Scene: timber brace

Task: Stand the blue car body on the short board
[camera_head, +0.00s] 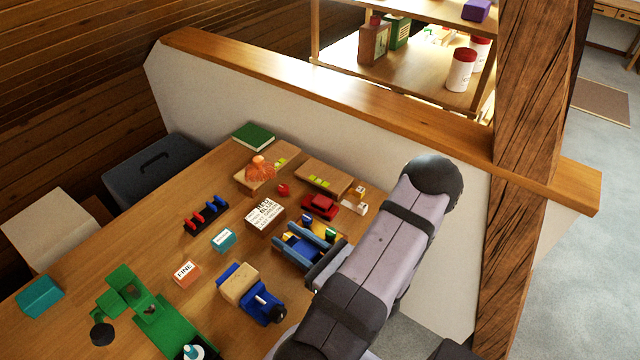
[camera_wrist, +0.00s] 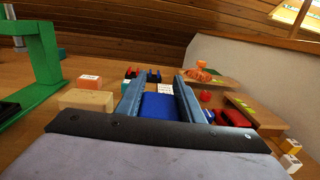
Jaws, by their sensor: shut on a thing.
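My gripper (camera_head: 287,238) has two blue-grey fingers and is shut on the blue car body (camera_wrist: 160,106), which sits between them in the wrist view. In the head view the fingers and my arm partly hide the blue body (camera_head: 301,244). Two low wooden boards with yellow-green marks lie beyond the gripper. The left board (camera_head: 282,157) carries an orange figure (camera_head: 260,168). The right board (camera_head: 323,177) has a bare top apart from its marks. I cannot tell for sure which is the short board. Any gap between the held body and the table is unclear.
A red car (camera_head: 320,206) and lettered blocks (camera_head: 348,207) lie near the right board. A white printed card block (camera_head: 264,215), a dark peg rack (camera_head: 206,216) and a wood-and-blue toy (camera_head: 250,292) lie nearby. A low wall (camera_head: 215,100) and a timber post (camera_head: 530,120) bound the far side.

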